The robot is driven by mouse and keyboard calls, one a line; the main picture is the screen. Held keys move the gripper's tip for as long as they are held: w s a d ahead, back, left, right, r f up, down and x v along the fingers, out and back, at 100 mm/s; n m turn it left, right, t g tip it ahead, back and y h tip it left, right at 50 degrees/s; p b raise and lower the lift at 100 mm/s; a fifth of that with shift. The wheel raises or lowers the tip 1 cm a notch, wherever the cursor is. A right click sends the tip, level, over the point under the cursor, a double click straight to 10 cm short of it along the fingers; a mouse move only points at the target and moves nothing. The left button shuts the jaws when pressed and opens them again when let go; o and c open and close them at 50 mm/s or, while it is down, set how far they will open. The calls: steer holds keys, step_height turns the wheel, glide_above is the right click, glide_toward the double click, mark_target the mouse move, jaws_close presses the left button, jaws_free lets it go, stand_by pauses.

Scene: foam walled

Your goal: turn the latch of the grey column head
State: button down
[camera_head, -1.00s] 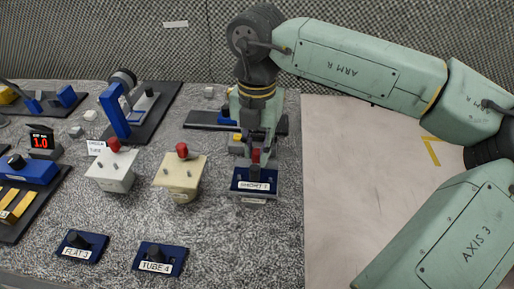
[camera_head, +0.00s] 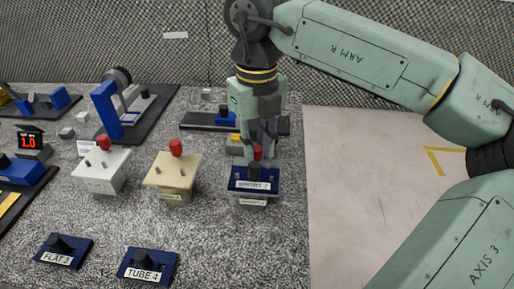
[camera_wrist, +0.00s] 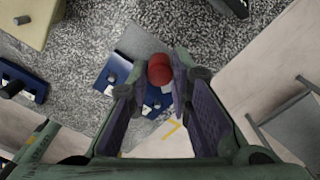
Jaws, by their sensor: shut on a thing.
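The grey column head (camera_wrist: 147,41) has a red latch knob (camera_head: 257,153) on top. In the camera_head view it is mostly hidden behind the blue block with a "SHORT" label (camera_head: 253,185). My gripper (camera_head: 262,138) points down over it from behind. In the camera_wrist view my gripper (camera_wrist: 160,72) has its purple-padded fingertips on either side of the red knob, and it is shut on it. The exact contact at the fingertips is partly hidden by the fingers.
A cream block (camera_head: 173,177) and a white block (camera_head: 101,171), each with a red knob, stand to the left. Blue blocks labelled FLAT 3 (camera_head: 63,251) and TUBE 4 (camera_head: 147,266) lie in front. A bare pale panel (camera_head: 370,150) is at right.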

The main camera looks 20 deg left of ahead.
steer(key=n, duration=0.3)
steer(key=shift+n+b, duration=0.35)
steer(key=shift+n, duration=1.85)
steer(key=c, duration=1.5)
jaws_free()
steer(key=shift+o, duration=0.2)
